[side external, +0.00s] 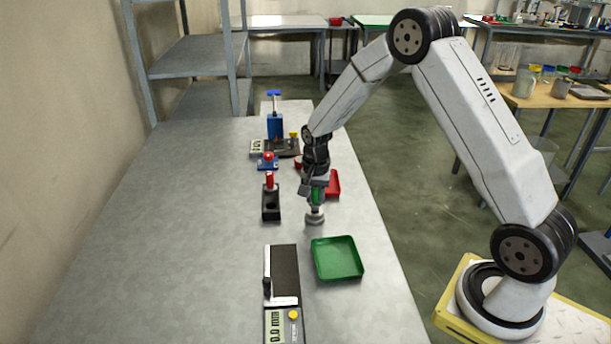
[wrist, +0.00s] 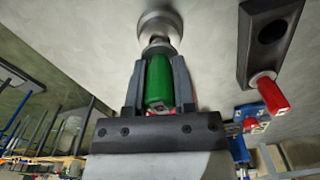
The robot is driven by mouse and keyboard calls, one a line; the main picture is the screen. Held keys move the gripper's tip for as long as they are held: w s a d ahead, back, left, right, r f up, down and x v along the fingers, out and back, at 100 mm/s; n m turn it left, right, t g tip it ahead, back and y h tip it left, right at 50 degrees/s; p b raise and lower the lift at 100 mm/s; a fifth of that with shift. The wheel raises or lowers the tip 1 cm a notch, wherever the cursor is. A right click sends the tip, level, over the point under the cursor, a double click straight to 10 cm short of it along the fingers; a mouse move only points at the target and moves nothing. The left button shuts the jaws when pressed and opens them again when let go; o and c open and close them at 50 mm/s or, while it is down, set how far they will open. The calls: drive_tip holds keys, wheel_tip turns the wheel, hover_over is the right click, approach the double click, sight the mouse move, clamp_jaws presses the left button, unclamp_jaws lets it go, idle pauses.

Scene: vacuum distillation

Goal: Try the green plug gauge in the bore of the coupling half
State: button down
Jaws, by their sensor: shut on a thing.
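My gripper (side external: 317,196) is shut on the green plug gauge (wrist: 158,82), with one finger on each side of its green handle. The gauge also shows between the fingers in the side view (side external: 316,194). The coupling half (side external: 315,217), a round grey metal piece, stands on the table directly below the gauge; it also shows at the top of the wrist view (wrist: 161,24). The gauge's metal end points at the coupling half and meets it in the picture. The bore is hidden, so I cannot tell how far the end is in it.
A black block (side external: 271,212) with a hole holds a red-handled gauge (side external: 269,181) to the left. A green tray (side external: 337,258) lies in front and a red tray (side external: 333,184) behind. A digital measuring tool (side external: 282,300) lies at the front. The table's left side is clear.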

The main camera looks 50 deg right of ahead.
drive_tip(key=shift+f, duration=1.05)
idle(1.9)
drive_tip(key=shift+r, duration=2.55)
idle(1.2)
